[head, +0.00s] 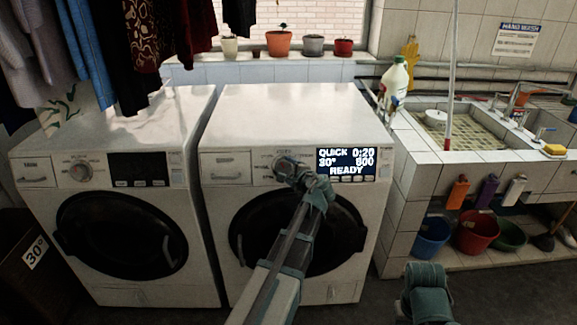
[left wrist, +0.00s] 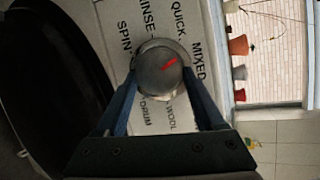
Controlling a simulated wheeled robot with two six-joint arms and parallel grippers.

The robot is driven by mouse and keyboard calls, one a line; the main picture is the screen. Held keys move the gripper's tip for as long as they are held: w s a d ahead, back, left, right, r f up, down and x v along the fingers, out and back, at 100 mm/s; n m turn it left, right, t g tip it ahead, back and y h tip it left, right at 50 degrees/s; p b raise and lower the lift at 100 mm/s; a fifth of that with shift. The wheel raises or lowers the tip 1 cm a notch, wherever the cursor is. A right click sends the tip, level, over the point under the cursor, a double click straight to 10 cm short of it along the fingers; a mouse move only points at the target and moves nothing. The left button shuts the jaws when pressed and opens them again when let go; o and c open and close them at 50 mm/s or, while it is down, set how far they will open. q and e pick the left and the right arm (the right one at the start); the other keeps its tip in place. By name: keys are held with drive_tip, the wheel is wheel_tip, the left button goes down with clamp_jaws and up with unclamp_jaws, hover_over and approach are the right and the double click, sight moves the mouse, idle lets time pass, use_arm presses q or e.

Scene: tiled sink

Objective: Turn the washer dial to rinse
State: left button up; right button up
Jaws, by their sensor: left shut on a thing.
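The washer dial (left wrist: 158,78) is a round grey knob with a red mark in the left wrist view. My left gripper (head: 288,170) is shut on it, one finger on each side; in the head view the gripper hides most of the dial. The red mark points right and slightly up in the left wrist view, toward the side with the QUICK and MIXED labels. The RINSE label (left wrist: 147,17) stands left of QUICK. The right washer's display (head: 345,164) reads QUICK, 0:20, 30° and READY. My right arm shows low at the right in the head view, without visible fingers.
A second washer (head: 125,220) with a dark display stands at the left. Clothes hang at upper left. The right washer's top (head: 290,105) is clear.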

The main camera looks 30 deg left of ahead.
use_arm(q)
drive_tip(key=n+p, duration=0.1)
drive_tip(key=n, duration=0.1)
drive_tip(key=n+h+p, duration=0.1)
drive_tip(key=n, duration=0.1)
drive_tip(key=r+n+g+h+p, duration=0.1)
drive_tip(key=n+p, duration=0.1)
drive_tip(key=shift+a, duration=0.2)
drive_tip(key=n+h+p, duration=0.1)
drive_tip(key=n, duration=0.1)
drive_tip(key=shift+s+a+n+p, duration=0.1)
drive_tip(key=shift+n+p, duration=0.2)
drive_tip(key=shift+p, duration=0.1)
drive_tip(key=shift+a+n+h+p, duration=0.1)
drive_tip(key=shift+n+h+p, duration=0.5)
drive_tip(key=shift+n, duration=0.5)
drive_tip(key=o, duration=1.4)
drive_tip(key=shift+c, duration=0.2)
